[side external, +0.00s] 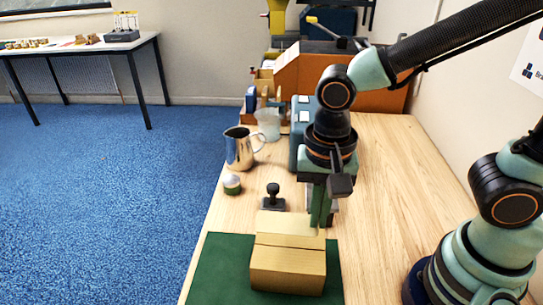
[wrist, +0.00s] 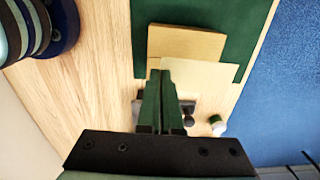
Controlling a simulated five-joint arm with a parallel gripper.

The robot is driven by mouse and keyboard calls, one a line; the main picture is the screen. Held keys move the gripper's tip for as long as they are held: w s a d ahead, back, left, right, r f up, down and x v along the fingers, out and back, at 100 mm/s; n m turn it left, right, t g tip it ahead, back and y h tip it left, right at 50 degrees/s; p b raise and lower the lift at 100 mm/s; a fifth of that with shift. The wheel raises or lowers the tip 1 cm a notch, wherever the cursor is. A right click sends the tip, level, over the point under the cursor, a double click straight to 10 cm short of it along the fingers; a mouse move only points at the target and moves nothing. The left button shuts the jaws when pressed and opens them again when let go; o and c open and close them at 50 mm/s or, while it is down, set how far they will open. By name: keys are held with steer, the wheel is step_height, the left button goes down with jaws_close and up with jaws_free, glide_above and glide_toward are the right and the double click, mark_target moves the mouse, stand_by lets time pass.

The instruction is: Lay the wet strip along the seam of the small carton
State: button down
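The small carton (side external: 288,272) is a tan box on a green mat near the front of the bench. A line runs across its top, and a paler tan panel (side external: 285,222) shows at its far side. In the wrist view the carton (wrist: 185,43) lies above the paler panel (wrist: 205,75). My gripper (side external: 320,225) points down beside the far right end of the carton. In the wrist view my gripper's green fingers (wrist: 161,78) are close together and overlap the panel's left edge. I cannot make out a separate wet strip or whether the fingers hold anything.
The green mat (side external: 215,270) lies under the carton. A black-handled stamp (side external: 273,198), a small white-topped pot (side external: 232,184), a metal jug (side external: 239,150) and a clear beaker (side external: 268,125) stand farther back. A blue-grey device (side external: 298,135) is behind my gripper.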

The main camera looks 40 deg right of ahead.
mark_target(313, 251)
steer(key=shift+f, duration=3.15)
steer(key=shift+f, duration=0.15)
steer(key=c, duration=1)
jaws_free()
steer(key=shift+r, duration=3)
